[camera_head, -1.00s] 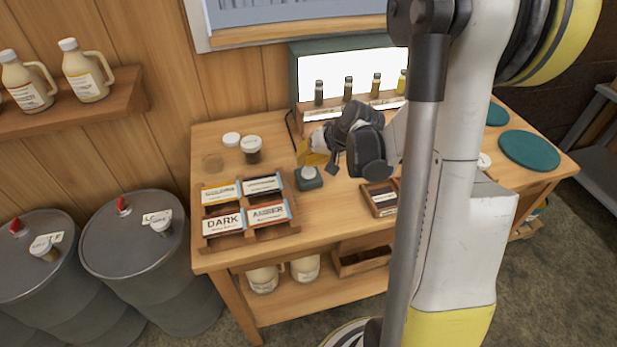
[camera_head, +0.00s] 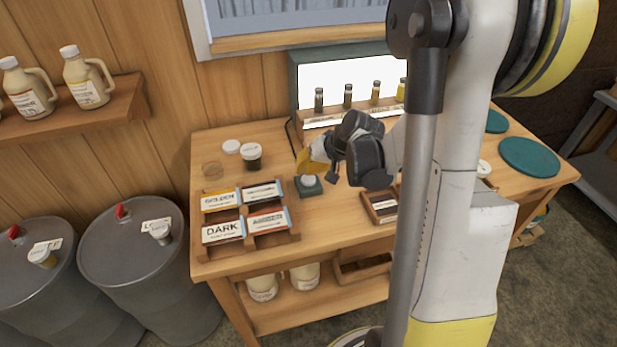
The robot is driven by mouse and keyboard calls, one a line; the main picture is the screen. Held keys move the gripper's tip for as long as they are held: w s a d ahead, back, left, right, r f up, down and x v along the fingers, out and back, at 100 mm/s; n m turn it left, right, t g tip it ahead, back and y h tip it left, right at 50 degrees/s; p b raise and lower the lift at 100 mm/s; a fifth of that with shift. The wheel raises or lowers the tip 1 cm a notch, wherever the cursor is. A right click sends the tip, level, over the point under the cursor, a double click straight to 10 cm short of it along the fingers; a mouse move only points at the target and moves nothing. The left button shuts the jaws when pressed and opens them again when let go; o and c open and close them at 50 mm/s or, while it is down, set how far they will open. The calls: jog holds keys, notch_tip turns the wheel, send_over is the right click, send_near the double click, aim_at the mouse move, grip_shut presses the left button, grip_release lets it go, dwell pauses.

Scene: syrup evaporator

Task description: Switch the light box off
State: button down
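The light box (camera_head: 345,75) stands at the back of the wooden table, its white panel brightly lit behind several small sample bottles. A small dark green box with a pale round button on top (camera_head: 309,190) sits on the table in front of it, likely its switch.
A rack of grade cards (camera_head: 245,238) stands left of the button box. A dark-filled jar (camera_head: 251,156), a white lid (camera_head: 231,146) and a clear dish (camera_head: 212,169) lie behind it. A small wooden tray (camera_head: 381,205) is to the right. Bare tabletop lies between.

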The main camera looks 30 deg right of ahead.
aim_at(305, 177)
dwell(0.4)
jog(key=shift+f+b, duration=0.45)
jog(key=shift+b, duration=0.05)
jog(key=shift+f+b, duration=0.35)
dwell(0.3)
jog(key=shift+r, duration=0.1)
jog(key=shift+r+p, duration=0.6)
jog(key=shift+r, duration=0.15)
notch_tip(305, 177, up, 6)
jog(key=p, duration=0.4)
